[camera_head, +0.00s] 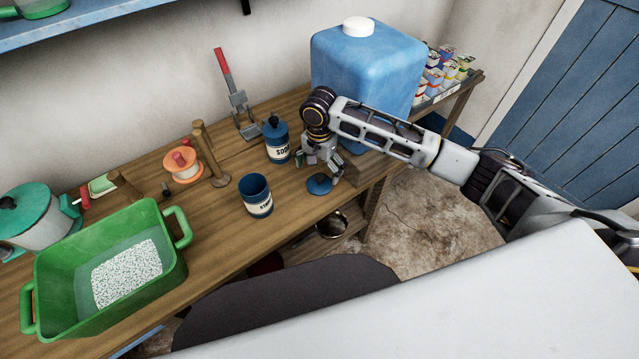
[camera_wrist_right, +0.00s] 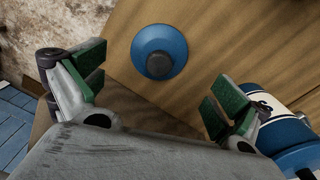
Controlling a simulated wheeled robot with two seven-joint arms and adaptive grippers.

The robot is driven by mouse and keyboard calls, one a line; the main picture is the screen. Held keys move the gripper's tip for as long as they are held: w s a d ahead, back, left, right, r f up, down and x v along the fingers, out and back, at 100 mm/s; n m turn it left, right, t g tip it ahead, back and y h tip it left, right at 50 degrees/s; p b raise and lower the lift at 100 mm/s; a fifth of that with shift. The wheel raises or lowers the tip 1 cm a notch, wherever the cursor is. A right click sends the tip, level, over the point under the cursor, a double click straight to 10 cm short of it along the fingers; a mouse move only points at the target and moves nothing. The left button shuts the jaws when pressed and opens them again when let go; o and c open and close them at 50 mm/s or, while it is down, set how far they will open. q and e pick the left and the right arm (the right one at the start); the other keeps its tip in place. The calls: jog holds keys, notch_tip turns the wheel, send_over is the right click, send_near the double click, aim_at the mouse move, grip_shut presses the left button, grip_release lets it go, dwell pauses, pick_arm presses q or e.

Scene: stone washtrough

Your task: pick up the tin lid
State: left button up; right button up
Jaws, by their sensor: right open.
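The tin lid (camera_head: 319,184) is a round blue disc with a dark knob, lying on the wooden table near its front edge. In the right wrist view the tin lid (camera_wrist_right: 159,53) lies beyond the fingertips, roughly between them across the picture. My right gripper (camera_head: 322,166) is open and empty above the table beside the lid; its green-padded fingers (camera_wrist_right: 150,92) are spread wide. An open blue tin (camera_head: 256,197) without a lid stands left of the lid. A lidded blue tin (camera_head: 277,140) stands farther back, and a blue tin also shows beside one finger in the wrist view (camera_wrist_right: 290,130). My left gripper is not in view.
A large blue water container (camera_head: 366,70) stands close behind my right arm. A green tub (camera_head: 70,262) with white granules, a teal-lidded pot (camera_head: 38,222), an orange spool (camera_head: 182,165) and a red-handled tool (camera_head: 236,100) occupy the table. Small cans (camera_head: 436,76) stand at the back right.

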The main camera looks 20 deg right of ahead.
aim_at(320, 176)
jog(key=shift+s+f, duration=0.15)
jog(key=shift+f, duration=2.5)
